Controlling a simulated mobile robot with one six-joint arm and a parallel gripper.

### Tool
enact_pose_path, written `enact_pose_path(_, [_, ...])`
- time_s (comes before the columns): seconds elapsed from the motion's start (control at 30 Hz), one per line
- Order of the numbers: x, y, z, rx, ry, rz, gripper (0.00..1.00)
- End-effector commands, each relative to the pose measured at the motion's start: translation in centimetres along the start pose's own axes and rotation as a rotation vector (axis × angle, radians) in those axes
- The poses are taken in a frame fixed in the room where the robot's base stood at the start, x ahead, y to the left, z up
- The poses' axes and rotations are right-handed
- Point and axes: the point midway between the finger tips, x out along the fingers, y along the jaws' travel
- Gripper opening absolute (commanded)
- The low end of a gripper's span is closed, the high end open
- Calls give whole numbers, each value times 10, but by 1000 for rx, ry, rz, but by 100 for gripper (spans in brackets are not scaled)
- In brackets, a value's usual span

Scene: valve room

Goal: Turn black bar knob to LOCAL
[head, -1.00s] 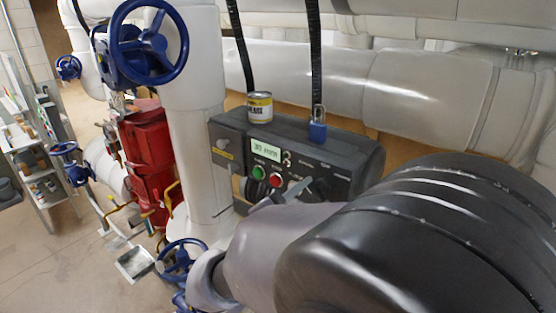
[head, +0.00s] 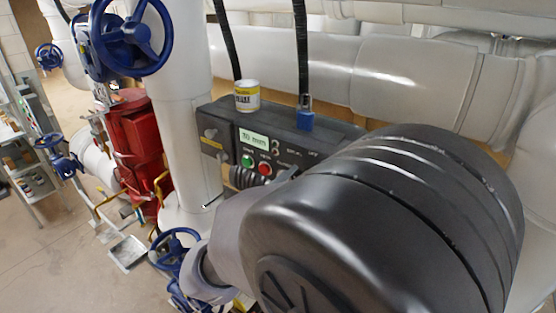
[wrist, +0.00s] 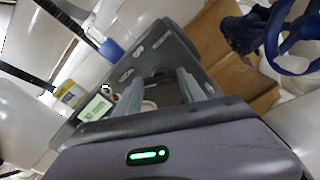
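The dark control box (head: 215,122) stands behind the white pipe, with a green button (head: 247,160), a red button (head: 265,169) and a lit display (head: 254,138). My arm hides its right part in the head view, including the black bar knob. In the wrist view the box (wrist: 178,45) lies ahead of my gripper (wrist: 160,88). The two grey fingers are apart, close to the panel. A dark shape between them may be the knob, but I cannot tell its pointer direction or any contact. The LOCAL label is not readable.
Blue handwheels (head: 130,38), a red unit (head: 135,140) and a white pipe (head: 180,120) stand left. Large white pipes run behind.

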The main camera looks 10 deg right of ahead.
Motion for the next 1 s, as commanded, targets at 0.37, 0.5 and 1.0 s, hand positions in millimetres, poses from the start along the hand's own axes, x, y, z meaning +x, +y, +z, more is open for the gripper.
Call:
enact_pose_path(0.37, [-1,0,0,1,0,0,65])
enact_pose_path(0.5, [-16,1,-1,0,2,4,65])
enact_pose_path(1.0, [-159,1,0,-1,2,3,65])
